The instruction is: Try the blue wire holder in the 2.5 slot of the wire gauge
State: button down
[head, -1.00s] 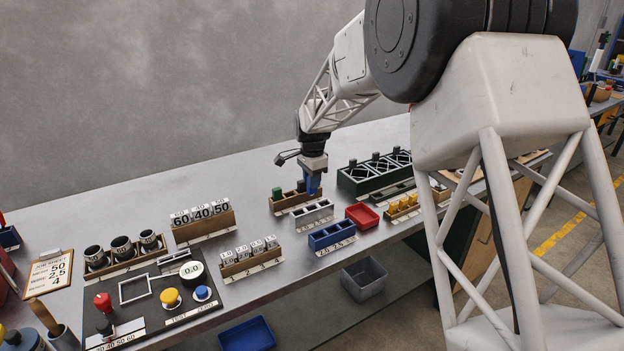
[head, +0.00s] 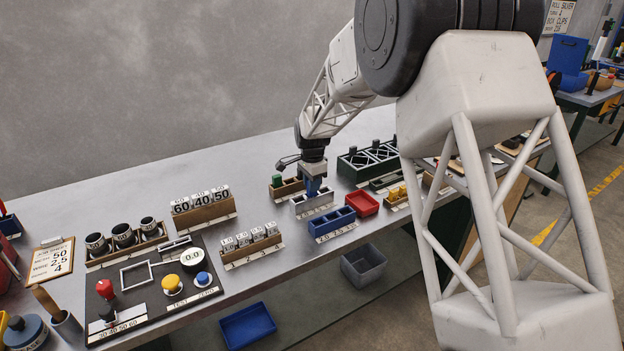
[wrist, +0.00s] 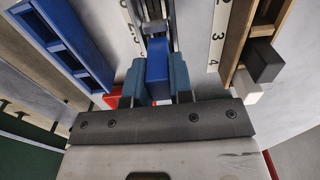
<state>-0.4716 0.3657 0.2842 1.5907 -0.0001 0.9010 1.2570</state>
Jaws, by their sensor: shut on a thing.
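My gripper (head: 314,187) is shut on the blue wire holder (wrist: 158,62). In the wrist view the holder sits between the two blue fingers and points down. The light grey wire gauge (head: 300,207) lies below it in the head view; its slotted top also shows in the wrist view (wrist: 152,12). The holder is in line with the gauge's middle part. I cannot tell whether its tip is inside a slot or just above it. Part of the gauge is hidden by my gripper. Strips with numbers lie on both sides in the wrist view, partly covered.
A wooden rack with a green holder (head: 277,181) stands behind the gauge. A blue three-compartment tray (head: 332,222) is in front, and a red bin (head: 362,204) is to its right. A dark green rack (head: 368,160) stands behind right. Bare table lies to the left.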

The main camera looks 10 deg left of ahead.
jog(key=shift+f, duration=0.35)
jog(key=c, duration=0.9)
grip_release()
jog(key=shift+r, duration=3.9)
